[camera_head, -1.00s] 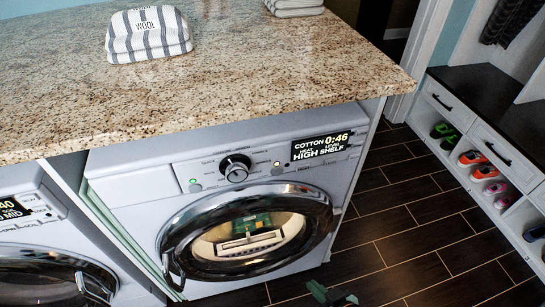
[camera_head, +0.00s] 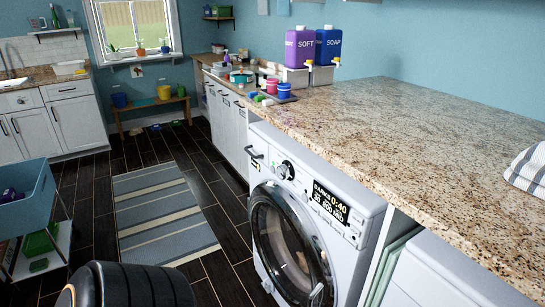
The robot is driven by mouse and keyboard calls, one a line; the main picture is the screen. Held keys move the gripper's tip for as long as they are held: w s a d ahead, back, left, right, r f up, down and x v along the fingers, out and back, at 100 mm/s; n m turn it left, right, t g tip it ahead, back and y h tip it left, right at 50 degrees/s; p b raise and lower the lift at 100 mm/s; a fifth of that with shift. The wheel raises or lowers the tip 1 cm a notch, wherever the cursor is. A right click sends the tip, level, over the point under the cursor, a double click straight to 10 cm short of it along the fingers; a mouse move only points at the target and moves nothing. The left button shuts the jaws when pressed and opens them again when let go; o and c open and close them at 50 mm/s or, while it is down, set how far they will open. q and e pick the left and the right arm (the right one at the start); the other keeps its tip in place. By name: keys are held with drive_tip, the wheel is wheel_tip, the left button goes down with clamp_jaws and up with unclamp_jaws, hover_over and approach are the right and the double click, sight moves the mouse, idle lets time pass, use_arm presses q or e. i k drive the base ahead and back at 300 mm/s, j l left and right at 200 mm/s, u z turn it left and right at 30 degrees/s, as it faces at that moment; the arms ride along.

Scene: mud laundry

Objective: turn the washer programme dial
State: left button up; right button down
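A white front-loading washer (camera_head: 325,183) stands under the granite counter, right of centre. Its round programme dial (camera_head: 285,170), dark with a silver face, sits on the upper panel, left of the lit display (camera_head: 330,202). The display reads DARKS and 0:40, with smaller text below. The round door (camera_head: 280,240) with a dark and chrome rim appears shut. Neither gripper shows in the head view, and nothing is seen touching the dial.
A granite counter (camera_head: 400,130) overhangs the washer, with a second white machine (camera_head: 440,275) at lower right. Purple (camera_head: 299,48) and blue (camera_head: 328,45) dispensers stand on it. A striped rug (camera_head: 160,215) lies on the dark floor. A blue-topped cart (camera_head: 25,190) stands left.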

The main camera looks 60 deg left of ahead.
sight(285, 170)
drive_tip(key=u, duration=1.7)
drive_tip(key=i+j+z, duration=0.1)
drive_tip(key=z, duration=0.4)
drive_tip(key=j+z, duration=0.2)
drive_tip(key=z, duration=0.25)
drive_tip(key=i+j+z, duration=0.1)
drive_tip(key=j+z, duration=0.15)
drive_tip(key=j, duration=0.2)
drive_tip(key=j+z, duration=0.3)
drive_tip(key=j, duration=0.15)
drive_tip(key=j+z, duration=0.25)
drive_tip(key=j, duration=1.25)
drive_tip(key=k+j+z, duration=0.1)
drive_tip(key=j, duration=0.55)
drive_tip(key=k+j, duration=0.1)
drive_tip(key=j, duration=0.5)
